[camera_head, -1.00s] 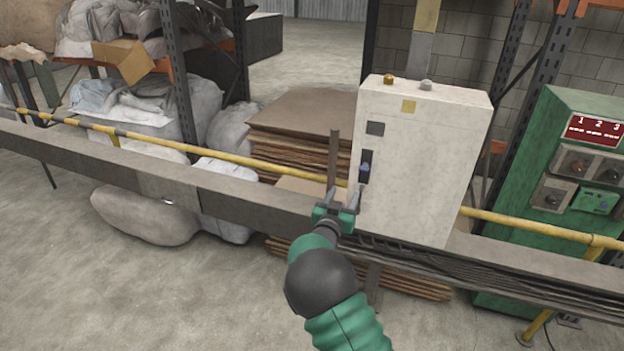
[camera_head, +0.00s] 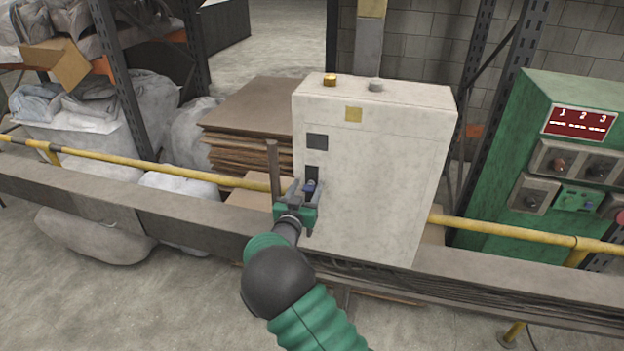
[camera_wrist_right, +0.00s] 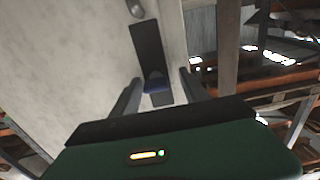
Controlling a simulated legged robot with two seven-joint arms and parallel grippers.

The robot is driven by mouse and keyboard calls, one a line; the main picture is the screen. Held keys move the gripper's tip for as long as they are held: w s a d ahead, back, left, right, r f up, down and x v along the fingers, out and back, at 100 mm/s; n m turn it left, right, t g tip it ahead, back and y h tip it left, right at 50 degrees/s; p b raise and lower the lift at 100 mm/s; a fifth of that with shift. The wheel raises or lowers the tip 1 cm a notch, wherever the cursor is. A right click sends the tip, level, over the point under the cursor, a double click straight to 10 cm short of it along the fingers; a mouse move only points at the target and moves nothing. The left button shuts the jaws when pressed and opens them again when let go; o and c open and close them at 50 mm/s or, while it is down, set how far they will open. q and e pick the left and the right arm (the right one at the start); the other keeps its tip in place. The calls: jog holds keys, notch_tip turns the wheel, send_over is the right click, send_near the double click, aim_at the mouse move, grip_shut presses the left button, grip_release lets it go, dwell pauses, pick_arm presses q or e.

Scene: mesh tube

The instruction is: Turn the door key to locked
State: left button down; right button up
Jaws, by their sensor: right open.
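The door key is a small blue piece (camera_head: 309,187) on a dark plate (camera_head: 312,173) on the left part of the white cabinet's (camera_head: 385,160) front. In the right wrist view the blue key (camera_wrist_right: 157,86) sits at the lower end of the dark plate (camera_wrist_right: 147,48), between my fingers. My right gripper (camera_head: 299,190) is open, its fingers on either side of the key, with a gap visible between each finger and the key. The same gripper (camera_wrist_right: 158,95) spans the key in the wrist view. My left gripper is not in view.
A green control panel (camera_head: 560,170) stands at the right.

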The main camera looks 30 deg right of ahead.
jog(key=shift+s+d, duration=0.3)
jog(key=shift+d, duration=0.55)
jog(key=shift+a+r, duration=0.15)
jog(key=shift+a, duration=0.05)
jog(key=shift+w+a, duration=0.1)
jog(key=shift+a, duration=0.2)
jog(key=shift+c, duration=0.8)
jog(key=shift+w+a, duration=0.2)
jog(key=shift+a, duration=0.1)
jog(key=shift+c, duration=3.7)
jog(key=shift+s+d, duration=0.2)
jog(key=shift+d, duration=0.1)
grip_shut()
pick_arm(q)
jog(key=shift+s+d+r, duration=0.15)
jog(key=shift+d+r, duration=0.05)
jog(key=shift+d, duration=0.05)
pick_arm(e)
jog(key=shift+a, duration=0.1)
